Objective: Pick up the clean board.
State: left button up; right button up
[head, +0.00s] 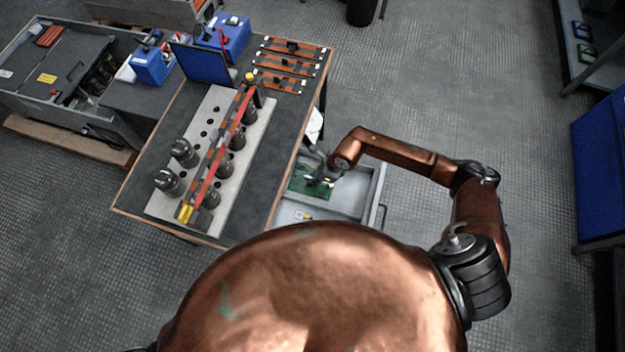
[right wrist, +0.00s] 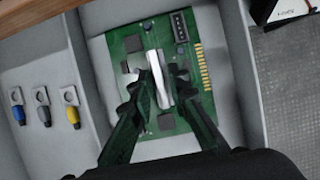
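The clean board (right wrist: 185,115), a green circuit board, lies in the grey open drawer beside the workbench, and shows in the head view (head: 301,185). A pale upright bar (right wrist: 159,76) stands near its middle, with dark chips and gold edge contacts around. My right gripper (right wrist: 162,85) is over the board, its two dark fingers close against both sides of the bar, and seems shut on it. In the head view my right gripper (head: 326,180) partly covers the board. Whether the board is lifted cannot be told. My left gripper is not in view.
The drawer (head: 345,207) has grey walls close around the board. Several small lugs, including a yellow one (right wrist: 73,116), lie in the compartment to its left. The workbench (head: 293,120) carries a capacitor bank (head: 225,150). Open floor lies to the right.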

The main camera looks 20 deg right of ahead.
aim_at(310, 177)
jog(key=shift+c, duration=0.4)
grip_shut()
jog(key=shift+r, duration=0.1)
jog(key=shift+w+r, duration=0.1)
jog(key=shift+r, duration=0.45)
jog(key=shift+s+r+p, duration=0.2)
jog(key=shift+r+p, duration=0.3)
jog(key=shift+r, duration=0.75)
jog(key=s+d+r+p, duration=0.1)
jog(key=s+d+r, duration=0.1)
jog(key=s+r, duration=0.2)
jog(key=s+d+r+p, duration=0.1)
jog(key=s+d+r, duration=0.1)
jog(key=s+r, duration=0.3)
jog(key=s, duration=0.4)
jog(key=shift+d+r, duration=0.15)
jog(key=shift+d, duration=0.2)
